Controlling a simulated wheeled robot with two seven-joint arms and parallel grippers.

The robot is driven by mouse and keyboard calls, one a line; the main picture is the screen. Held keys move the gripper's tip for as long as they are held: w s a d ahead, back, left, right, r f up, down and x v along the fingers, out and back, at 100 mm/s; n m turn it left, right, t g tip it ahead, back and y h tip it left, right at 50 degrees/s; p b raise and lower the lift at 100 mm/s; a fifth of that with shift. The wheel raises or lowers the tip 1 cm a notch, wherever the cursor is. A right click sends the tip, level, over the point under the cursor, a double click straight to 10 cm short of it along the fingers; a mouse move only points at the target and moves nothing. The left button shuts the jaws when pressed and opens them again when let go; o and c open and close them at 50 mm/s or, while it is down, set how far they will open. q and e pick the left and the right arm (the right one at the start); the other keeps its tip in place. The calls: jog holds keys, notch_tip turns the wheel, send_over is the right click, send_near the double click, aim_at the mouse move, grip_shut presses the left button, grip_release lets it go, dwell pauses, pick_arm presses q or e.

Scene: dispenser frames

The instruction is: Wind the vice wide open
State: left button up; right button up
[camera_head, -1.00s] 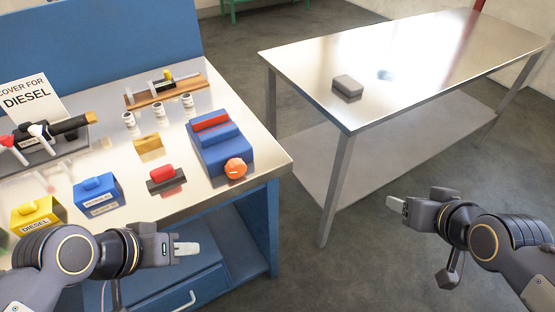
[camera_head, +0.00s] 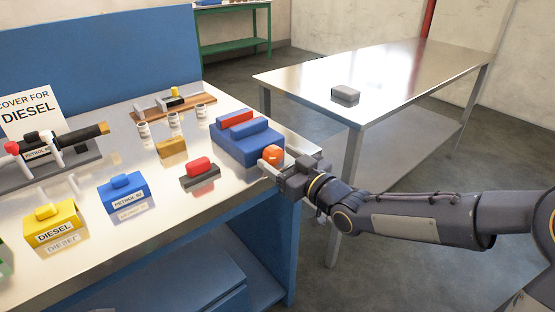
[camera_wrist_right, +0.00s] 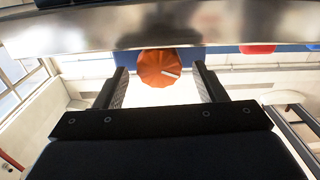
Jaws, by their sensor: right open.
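The blue vice (camera_head: 245,140) with red jaw strips sits at the right end of the metal bench top. Its round orange knob (camera_head: 272,155) faces the front right corner of the bench. My right gripper (camera_head: 280,168) is at the knob, coming in from the right. In the right wrist view the orange knob (camera_wrist_right: 158,68) shows with a pale mark on it, between the tips of my open fingers (camera_wrist_right: 160,88). I cannot tell whether the fingers touch it. My left gripper is out of view.
A red-handled block (camera_head: 199,171), a brass block (camera_head: 172,148) and small white cups (camera_head: 174,120) stand left of the vice. Blue (camera_head: 122,192) and yellow (camera_head: 53,223) labelled boxes are further left. A separate metal table (camera_head: 400,75) stands behind, holding a grey block (camera_head: 345,95).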

jog(key=shift+w+a, duration=0.4)
jog(key=shift+w, duration=0.15)
jog(key=c, duration=1)
jog(key=shift+o, duration=0.2)
jog(key=shift+f+b, duration=0.2)
jog(key=shift+b, duration=0.25)
jog(key=n+b, duration=0.3)
jog(key=b, duration=0.1)
jog(key=shift+f, duration=0.1)
jog(key=shift+n+b, duration=0.5)
jog(key=shift+n, duration=0.1)
jog(key=shift+r, duration=0.25)
